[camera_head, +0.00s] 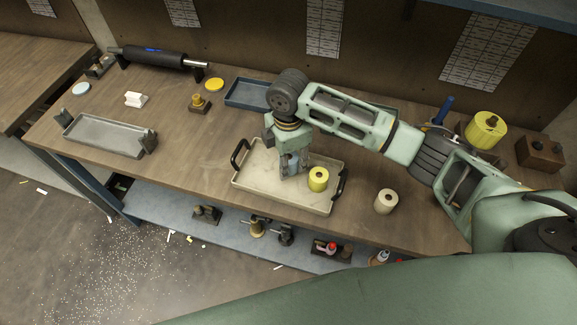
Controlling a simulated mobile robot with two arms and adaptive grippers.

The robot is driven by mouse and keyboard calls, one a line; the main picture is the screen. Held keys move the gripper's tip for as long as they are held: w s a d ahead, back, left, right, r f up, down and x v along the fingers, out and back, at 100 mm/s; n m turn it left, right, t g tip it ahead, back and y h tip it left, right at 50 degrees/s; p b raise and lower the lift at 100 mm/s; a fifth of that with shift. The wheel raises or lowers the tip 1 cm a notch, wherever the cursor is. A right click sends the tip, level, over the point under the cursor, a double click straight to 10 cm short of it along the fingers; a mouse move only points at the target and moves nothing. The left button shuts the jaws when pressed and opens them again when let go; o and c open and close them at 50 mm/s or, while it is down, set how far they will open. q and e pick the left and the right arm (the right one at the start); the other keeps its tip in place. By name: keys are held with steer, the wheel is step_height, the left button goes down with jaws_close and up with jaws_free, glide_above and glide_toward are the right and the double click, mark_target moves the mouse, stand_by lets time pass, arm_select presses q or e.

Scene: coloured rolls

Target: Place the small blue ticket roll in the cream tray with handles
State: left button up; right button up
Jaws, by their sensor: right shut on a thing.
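The cream tray with black handles (262,187) lies near the front edge of the table. My right gripper (293,171) points down over the middle of the tray, left of a small yellow roll (318,180) that stands in it. The gripper is shut on a small bluish thing (291,162), which looks like the small blue ticket roll. The fingers hide most of it, and I cannot tell whether it touches the tray floor. My left gripper is not in view.
A cream roll (386,202) stands right of the tray. A blue tray (246,94) lies behind, partly hidden by my arm. A grey tray (105,136) is at the left. A big yellow roll (485,130) and a wooden block (540,154) stand at back right.

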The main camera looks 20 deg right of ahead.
step_height(320, 180, down, 3)
steer(key=shift+f+p, duration=0.1)
steer(key=shift+p, duration=0.5)
steer(key=shift+f, duration=0.4)
steer(key=shift+f, duration=0.1)
steer(key=o, duration=1.2)
step_height(320, 180, up, 12)
steer(key=shift+r+b, duration=0.15)
steer(key=shift+b, duration=0.85)
